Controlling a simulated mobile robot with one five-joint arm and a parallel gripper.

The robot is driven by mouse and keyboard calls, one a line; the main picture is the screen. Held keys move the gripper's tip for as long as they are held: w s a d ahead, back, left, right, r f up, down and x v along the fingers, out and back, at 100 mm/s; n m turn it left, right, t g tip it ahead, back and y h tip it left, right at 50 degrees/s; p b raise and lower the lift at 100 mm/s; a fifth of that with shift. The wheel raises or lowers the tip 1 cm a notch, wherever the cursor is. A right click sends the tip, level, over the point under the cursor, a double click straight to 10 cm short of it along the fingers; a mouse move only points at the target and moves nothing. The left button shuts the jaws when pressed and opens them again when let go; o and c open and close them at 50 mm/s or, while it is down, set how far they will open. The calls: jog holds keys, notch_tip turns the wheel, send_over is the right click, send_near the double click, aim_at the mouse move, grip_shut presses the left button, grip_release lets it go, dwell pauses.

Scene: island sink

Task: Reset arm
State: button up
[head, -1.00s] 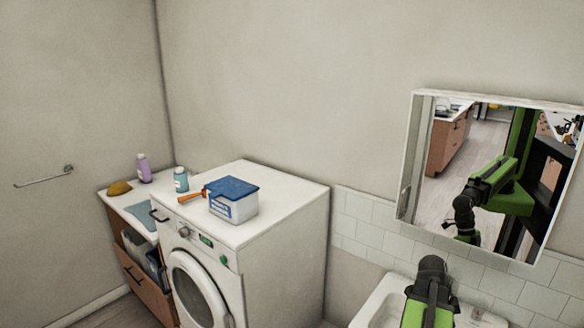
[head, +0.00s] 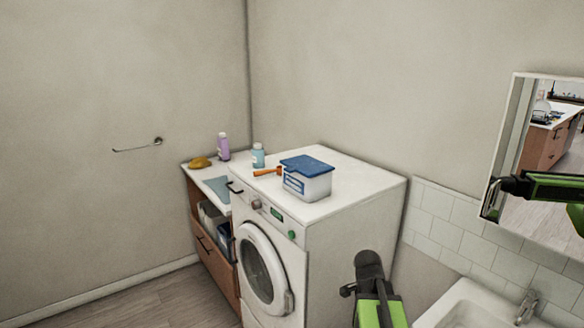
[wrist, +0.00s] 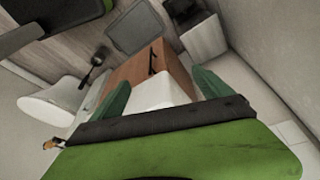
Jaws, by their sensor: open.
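My gripper (wrist: 161,80) shows in the wrist view as two green fingers standing apart, with nothing held between them. Behind the fingers are a brown drawer front and a white surface, apart from them. In the head view, my green and black arm (head: 378,305) rises at the bottom, right of the washing machine and left of the sink. Its fingertips cannot be made out there.
A white washing machine (head: 350,210) carries a blue-lidded tub (head: 307,185). A low cabinet (head: 213,238) with bottles stands left of it. A sink (head: 465,312) and a wall mirror (head: 540,150) are at right. Floor (head: 165,302) at lower left is clear.

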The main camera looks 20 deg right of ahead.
jog(key=w+a+f+n+y+b, duration=0.1)
jog(key=a+f+n, duration=0.1)
jog(key=a+n, duration=0.7)
jog(key=a+f+n+y+b, duration=0.1)
jog(key=a+f+n+y, duration=0.1)
jog(key=a+n, duration=0.7)
jog(key=a, duration=0.8)
jog(key=shift+w+a+f, duration=0.15)
jog(key=shift+w+f, duration=0.1)
jog(key=shift+w, duration=0.1)
